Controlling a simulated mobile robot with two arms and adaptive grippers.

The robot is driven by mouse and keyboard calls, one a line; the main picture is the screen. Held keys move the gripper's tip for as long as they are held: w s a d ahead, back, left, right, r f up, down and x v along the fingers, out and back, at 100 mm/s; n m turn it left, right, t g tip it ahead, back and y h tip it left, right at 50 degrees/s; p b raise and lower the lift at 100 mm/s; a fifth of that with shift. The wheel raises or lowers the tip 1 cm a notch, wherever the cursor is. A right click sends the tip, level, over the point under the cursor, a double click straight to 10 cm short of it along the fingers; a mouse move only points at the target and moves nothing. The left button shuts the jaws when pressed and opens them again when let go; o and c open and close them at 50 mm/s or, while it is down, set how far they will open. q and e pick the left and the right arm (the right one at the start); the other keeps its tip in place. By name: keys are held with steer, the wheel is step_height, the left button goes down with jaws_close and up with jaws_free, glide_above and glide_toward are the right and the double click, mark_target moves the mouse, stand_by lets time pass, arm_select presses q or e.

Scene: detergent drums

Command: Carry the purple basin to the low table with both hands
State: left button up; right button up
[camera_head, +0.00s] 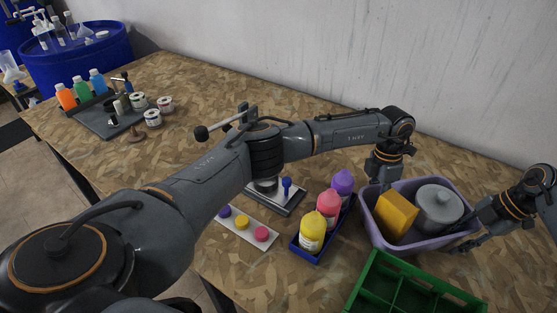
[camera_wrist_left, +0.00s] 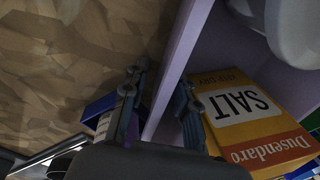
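The purple basin (camera_head: 376,232) stands on the wood-patterned table at the right, holding a yellow box (camera_head: 397,214) and a grey lidded pot (camera_head: 438,207). In the left wrist view the basin wall (camera_wrist_left: 186,45) runs between the fingers of my left gripper (camera_wrist_left: 160,102); the box reads SALT (camera_wrist_left: 245,115). One finger is inside the wall, the other outside with a visible gap. In the head view my left gripper (camera_head: 382,180) is at the basin's back left rim. My right gripper (camera_head: 462,238) has its fingers apart at the right rim; contact there is unclear.
A green crate (camera_head: 375,287) stands close in front of the basin. A blue tray (camera_head: 308,252) with yellow, pink and purple bottles is just left of it. The wall rises behind. A blue drum (camera_head: 80,58) is far left. The table's back middle is clear.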

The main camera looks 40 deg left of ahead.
steer(key=shift+r, duration=0.1)
arm_select(q)
step_height(320, 180, up, 8)
steer(key=shift+w+a, duration=0.4)
arm_select(e)
steer(key=v, duration=1.2)
steer(key=shift+a, duration=0.1)
